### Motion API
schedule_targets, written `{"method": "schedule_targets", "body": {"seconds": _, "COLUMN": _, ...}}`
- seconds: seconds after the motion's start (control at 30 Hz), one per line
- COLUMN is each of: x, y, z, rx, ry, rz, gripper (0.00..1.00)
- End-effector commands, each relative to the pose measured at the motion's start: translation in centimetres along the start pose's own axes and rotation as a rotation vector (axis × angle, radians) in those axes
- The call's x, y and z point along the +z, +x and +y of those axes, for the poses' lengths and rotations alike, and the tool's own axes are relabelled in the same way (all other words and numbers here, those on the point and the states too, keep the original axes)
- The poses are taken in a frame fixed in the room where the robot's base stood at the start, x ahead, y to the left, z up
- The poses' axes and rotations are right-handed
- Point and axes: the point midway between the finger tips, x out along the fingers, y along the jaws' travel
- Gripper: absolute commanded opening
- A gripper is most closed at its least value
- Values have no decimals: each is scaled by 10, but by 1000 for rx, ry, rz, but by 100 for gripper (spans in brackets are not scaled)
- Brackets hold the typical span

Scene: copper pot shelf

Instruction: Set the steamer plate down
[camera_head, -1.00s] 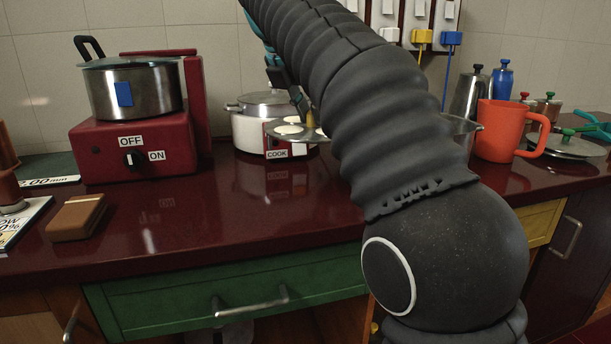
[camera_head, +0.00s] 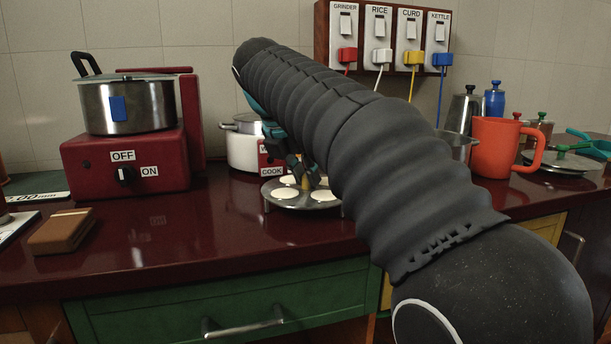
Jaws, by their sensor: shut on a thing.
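The steamer plate (camera_head: 314,201) is a round grey metal plate on short legs, with several white round cakes on it and a brass-coloured post at its middle. It is level and sits at or just above the dark red counter, in front of the white rice cooker; I cannot tell if its legs touch. My gripper (camera_head: 304,181), dark with teal parts, reaches down from above and is shut on the plate's middle post. My arm hides the plate's right edge.
The white cooker (camera_head: 243,150) stands just behind the plate. A red stove (camera_head: 128,165) with a steel pot (camera_head: 130,104) is at left. The counter (camera_head: 200,225) is clear left of the plate.

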Motion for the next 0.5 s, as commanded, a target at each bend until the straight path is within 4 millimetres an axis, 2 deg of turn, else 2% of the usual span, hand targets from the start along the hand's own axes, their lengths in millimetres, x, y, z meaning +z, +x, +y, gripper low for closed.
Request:
{"method": "schedule_targets", "body": {"seconds": 0.17, "x": -1, "y": 2, "z": 0, "rx": 0, "ry": 0, "rz": -1, "gripper": 0}}
{"method": "schedule_targets", "body": {"seconds": 0.2, "x": -1, "y": 2, "z": 0, "rx": 0, "ry": 0, "rz": 0, "gripper": 31}}
{"method": "schedule_targets", "body": {"seconds": 0.27, "x": -1, "y": 2, "z": 0, "rx": 0, "ry": 0, "rz": 0, "gripper": 46}}
{"method": "schedule_targets", "body": {"seconds": 0.5, "x": -1, "y": 2, "z": 0, "rx": 0, "ry": 0, "rz": 0, "gripper": 46}}
